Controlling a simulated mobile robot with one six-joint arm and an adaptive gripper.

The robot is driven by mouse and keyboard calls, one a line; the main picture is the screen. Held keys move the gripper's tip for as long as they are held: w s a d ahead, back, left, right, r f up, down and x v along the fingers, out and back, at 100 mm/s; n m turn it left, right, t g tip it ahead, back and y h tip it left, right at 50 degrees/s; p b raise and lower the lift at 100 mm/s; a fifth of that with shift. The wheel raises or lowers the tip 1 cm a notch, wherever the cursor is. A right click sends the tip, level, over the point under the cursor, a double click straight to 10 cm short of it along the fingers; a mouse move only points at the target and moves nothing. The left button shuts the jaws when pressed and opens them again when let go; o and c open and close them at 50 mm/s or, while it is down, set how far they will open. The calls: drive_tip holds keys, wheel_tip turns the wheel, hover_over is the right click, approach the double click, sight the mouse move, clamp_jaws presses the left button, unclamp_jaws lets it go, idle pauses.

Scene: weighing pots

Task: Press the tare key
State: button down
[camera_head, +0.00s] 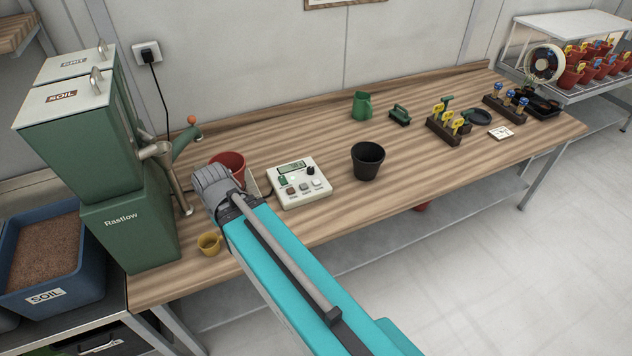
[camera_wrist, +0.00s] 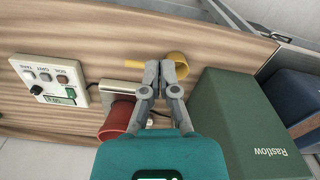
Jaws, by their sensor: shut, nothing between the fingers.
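The white control box (camera_head: 300,183) lies on the bench, right of my arm. In the wrist view the box (camera_wrist: 50,82) is at the left, with keys labelled tare, grit and soil. The pale tare key (camera_wrist: 27,75) is the leftmost there; in the head view the tare key (camera_head: 318,184) is at the right end of the key row. My gripper (camera_wrist: 158,72) is shut and empty, well away from the box. In the head view it is beside the red pot (camera_head: 228,160), and its fingertips are hard to make out.
The red pot (camera_wrist: 117,118) stands close to my fingers, by a metal plate (camera_wrist: 112,88). A yellow cup (camera_head: 209,243) is near the front edge. The green soil dispenser (camera_head: 130,225) stands left. A black pot (camera_head: 367,160) stands right of the box.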

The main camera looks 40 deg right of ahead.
drive_tip(key=w+d+f+t+y+b, duration=0.1)
drive_tip(key=w+d+f+y+b, duration=0.1)
drive_tip(key=w+d+f+b, duration=0.3)
drive_tip(key=m+t+y+b, duration=0.1)
drive_tip(key=m+t+b, duration=0.4)
drive_tip(key=t+b, duration=0.4)
hover_over(313, 180)
drive_tip(key=s+b, duration=0.1)
drive_tip(key=s, duration=0.1)
drive_tip(key=shift+g, duration=0.7)
drive_tip(key=f, duration=0.4)
drive_tip(key=shift+d+f, duration=0.2)
drive_tip(key=shift+d, duration=0.2)
drive_tip(key=shift+f, duration=0.1)
wheel_tip(313, 180, down, 9)
drive_tip(key=b, duration=0.8)
drive_tip(key=shift+r+b, duration=0.2)
drive_tip(key=shift+b, duration=0.2)
drive_tip(key=shift+f+b, duration=0.9)
drive_tip(key=shift+b, duration=0.05)
drive_tip(key=shift+r, duration=0.1)
drive_tip(key=shift+w+r+p, duration=0.1)
drive_tip(key=shift+r+p, duration=0.75)
drive_tip(key=shift+p, duration=0.15)
